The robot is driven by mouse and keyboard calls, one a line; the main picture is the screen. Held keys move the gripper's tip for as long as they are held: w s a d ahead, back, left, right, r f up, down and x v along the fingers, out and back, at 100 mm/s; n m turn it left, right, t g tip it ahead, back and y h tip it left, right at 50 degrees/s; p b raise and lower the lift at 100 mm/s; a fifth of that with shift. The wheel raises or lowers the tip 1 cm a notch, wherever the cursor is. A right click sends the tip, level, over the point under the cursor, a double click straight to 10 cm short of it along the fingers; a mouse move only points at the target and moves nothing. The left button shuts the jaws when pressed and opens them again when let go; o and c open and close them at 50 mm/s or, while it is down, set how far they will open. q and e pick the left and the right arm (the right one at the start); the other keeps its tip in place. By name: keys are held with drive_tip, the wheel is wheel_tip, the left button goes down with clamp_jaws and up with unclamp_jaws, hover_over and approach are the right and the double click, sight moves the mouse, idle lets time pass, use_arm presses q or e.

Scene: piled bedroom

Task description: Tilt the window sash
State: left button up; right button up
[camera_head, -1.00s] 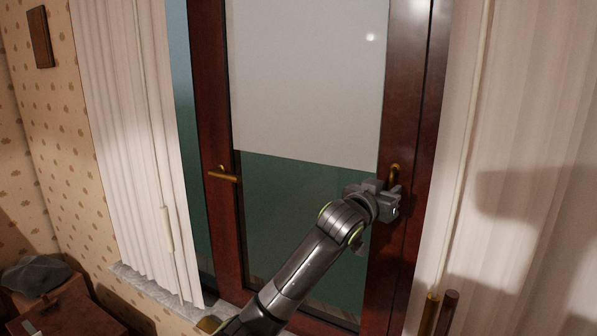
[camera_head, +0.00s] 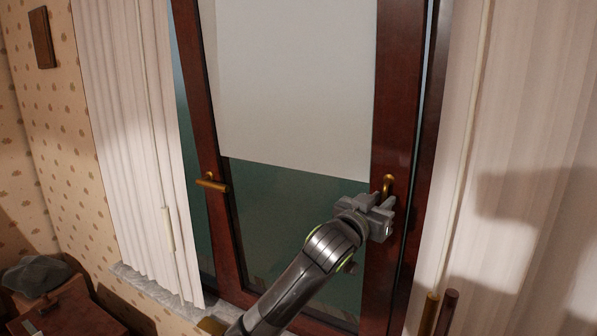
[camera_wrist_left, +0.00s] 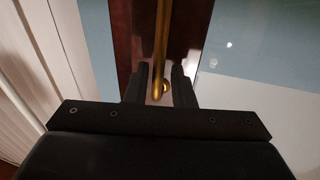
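The window sash (camera_head: 213,140) has a dark red-brown frame and a pane that is pale above and dark green below. It leans inward, with a gap along its right side. Its brass handle (camera_head: 388,187) on the right stile points up. My left gripper (camera_head: 390,208) is at the handle's lower part. In the left wrist view, the handle (camera_wrist_left: 161,35) runs between the two fingers (camera_wrist_left: 160,76), which are close on either side of it; contact itself is hard to make out. My right gripper is not in view.
A second brass handle (camera_head: 212,183) sits on the left stile. White curtains hang at the left (camera_head: 125,130) and right (camera_head: 530,150). A marble sill (camera_head: 150,285) runs below. A brown box (camera_head: 70,310) with a grey cap (camera_head: 37,274) stands at lower left.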

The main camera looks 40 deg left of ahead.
use_arm(q)
drive_tip(key=shift+o, duration=0.8)
drive_tip(key=shift+w, duration=0.1)
drive_tip(key=s+p, duration=0.2)
drive_tip(key=s, duration=0.4)
drive_tip(key=shift+s+d+f+p, duration=0.15)
drive_tip(key=shift+s+f+p, duration=0.15)
drive_tip(key=shift+s+p, duration=0.1)
drive_tip(key=shift+w+f, duration=0.1)
